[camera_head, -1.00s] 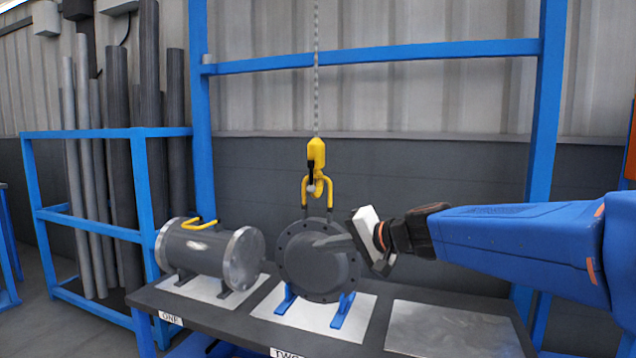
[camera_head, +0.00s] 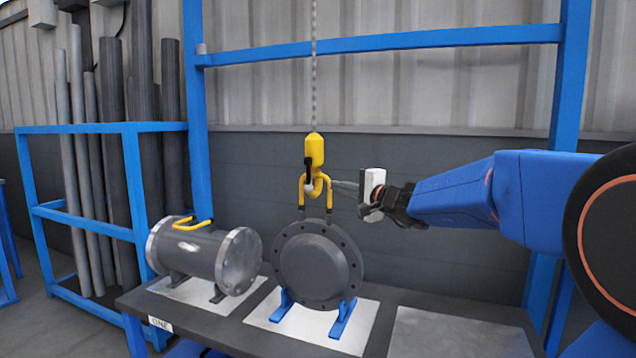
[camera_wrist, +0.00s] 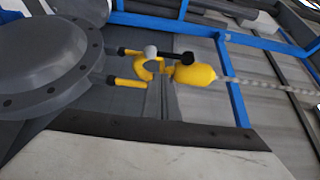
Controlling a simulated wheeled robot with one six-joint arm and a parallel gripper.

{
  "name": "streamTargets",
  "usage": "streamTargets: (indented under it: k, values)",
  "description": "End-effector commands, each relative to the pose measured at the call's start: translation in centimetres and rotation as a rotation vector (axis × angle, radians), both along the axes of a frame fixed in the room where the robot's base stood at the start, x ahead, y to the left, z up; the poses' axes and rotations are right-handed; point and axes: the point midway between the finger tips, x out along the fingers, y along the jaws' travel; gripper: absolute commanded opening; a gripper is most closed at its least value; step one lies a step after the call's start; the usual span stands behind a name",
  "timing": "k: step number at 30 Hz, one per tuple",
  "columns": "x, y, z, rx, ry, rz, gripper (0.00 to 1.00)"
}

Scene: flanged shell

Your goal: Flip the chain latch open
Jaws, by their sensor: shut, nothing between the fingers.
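The chain hook (camera_head: 315,150) is yellow and hangs on a chain (camera_head: 314,80). Its lower end meets the yellow lifting handle (camera_head: 302,188) on top of the grey flanged shell (camera_head: 318,265). A black latch lever (camera_head: 308,163) with a pale grey knob sits on the hook. In the wrist view the hook body (camera_wrist: 194,77), the black lever (camera_wrist: 178,57) and the grey knob (camera_wrist: 150,52) show clearly. My gripper (camera_head: 338,184) is shut and empty, pointing left, just right of the hook's lower end. Its tips (camera_wrist: 160,82) appear close to the hook; contact cannot be told.
A grey flanged pipe (camera_head: 200,252) with a yellow handle stands left on the dark bench (camera_head: 240,330). An empty metal plate (camera_head: 450,332) lies right. Blue frame posts (camera_head: 565,130) stand behind, and a rack (camera_head: 85,208) of pipes is at left.

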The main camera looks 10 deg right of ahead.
Motion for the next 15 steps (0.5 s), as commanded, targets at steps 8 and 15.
streamTargets:
  k: [8, 15]
  values:
    - [1.2, 0.6, 0.0, -0.001, 0.000, 0.002, 0.00]
    - [4.7, 2.2, -0.1, 0.000, 0.001, 0.004, 0.00]
